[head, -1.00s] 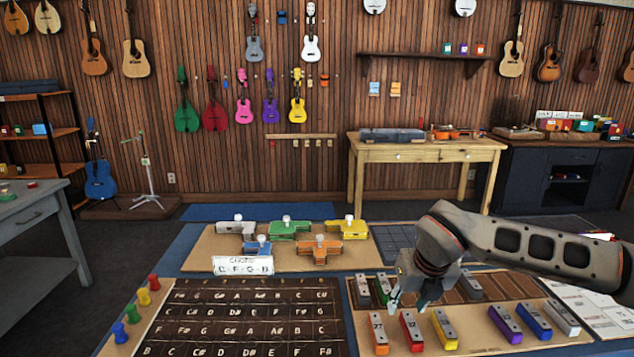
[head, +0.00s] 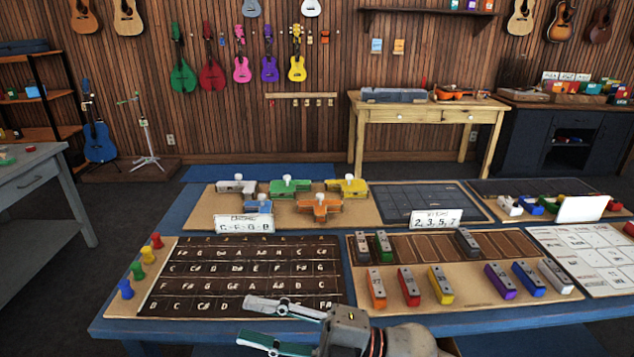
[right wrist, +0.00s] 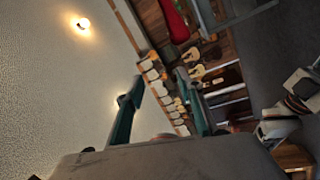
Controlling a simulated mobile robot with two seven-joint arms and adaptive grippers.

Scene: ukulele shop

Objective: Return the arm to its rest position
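My right gripper (head: 246,319) is at the bottom middle of the head view, in front of the table's near edge. Its two green-lined fingers point left and stand apart, with nothing between them. In the right wrist view the fingers of the same gripper (right wrist: 158,108) are also spread and empty, with the ceiling and a tilted wall of instruments behind. My right forearm runs off the bottom of the head view. My left arm and gripper are not in view.
The blue table (head: 470,325) holds a dark lettered board (head: 250,265), coloured pegs (head: 137,270), a tray of coloured bars (head: 409,288), coloured clamp-like pieces (head: 320,206) and a white-squared sheet (head: 590,255). A grey workbench (head: 35,190) stands left, with open floor between.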

